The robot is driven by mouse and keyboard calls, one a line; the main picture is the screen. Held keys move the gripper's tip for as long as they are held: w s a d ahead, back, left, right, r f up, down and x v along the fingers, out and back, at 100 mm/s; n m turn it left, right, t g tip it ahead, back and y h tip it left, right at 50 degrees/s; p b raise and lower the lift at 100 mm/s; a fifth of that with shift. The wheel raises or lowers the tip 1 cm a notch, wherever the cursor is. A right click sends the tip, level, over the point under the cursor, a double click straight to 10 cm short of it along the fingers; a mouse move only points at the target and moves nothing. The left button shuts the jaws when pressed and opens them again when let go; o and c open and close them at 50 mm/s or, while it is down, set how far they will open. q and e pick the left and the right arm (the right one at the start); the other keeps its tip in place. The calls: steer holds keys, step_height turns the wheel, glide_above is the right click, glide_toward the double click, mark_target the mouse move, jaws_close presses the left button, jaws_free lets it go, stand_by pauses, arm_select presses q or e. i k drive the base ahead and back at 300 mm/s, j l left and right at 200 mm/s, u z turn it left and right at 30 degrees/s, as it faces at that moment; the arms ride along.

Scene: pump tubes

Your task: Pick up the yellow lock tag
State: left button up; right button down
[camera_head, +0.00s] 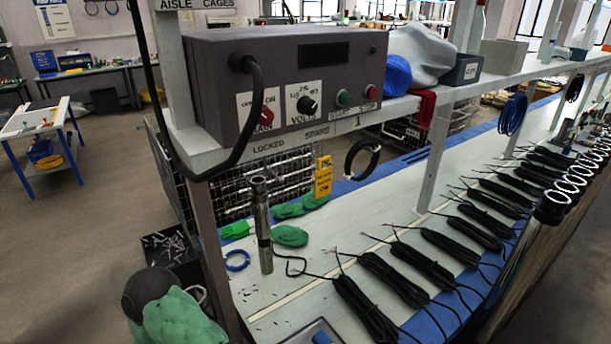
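The yellow lock tag (323,178) hangs upright just below the front edge of the grey shelf (400,107), under the control box. It has dark printing too small to read. Its lower end is above the bench top, with green gloves behind and to its left. Nothing is holding it except whatever it hangs from at its top. Neither of my grippers is in view.
An upright metal tube (262,230) stands left of the tag. A black ring-shaped coil (362,159) hangs to its right. The control box (285,85) with a drooping black cable sits above. Several black cable bundles (395,280) cover the bench's right side.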

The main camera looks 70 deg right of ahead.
mark_target(323, 177)
steer(key=z, duration=2.6)
steer(key=i+j+u, duration=0.2)
steer(key=j, duration=0.2)
steer(key=i+j+u, duration=0.25)
steer(key=j, duration=0.15)
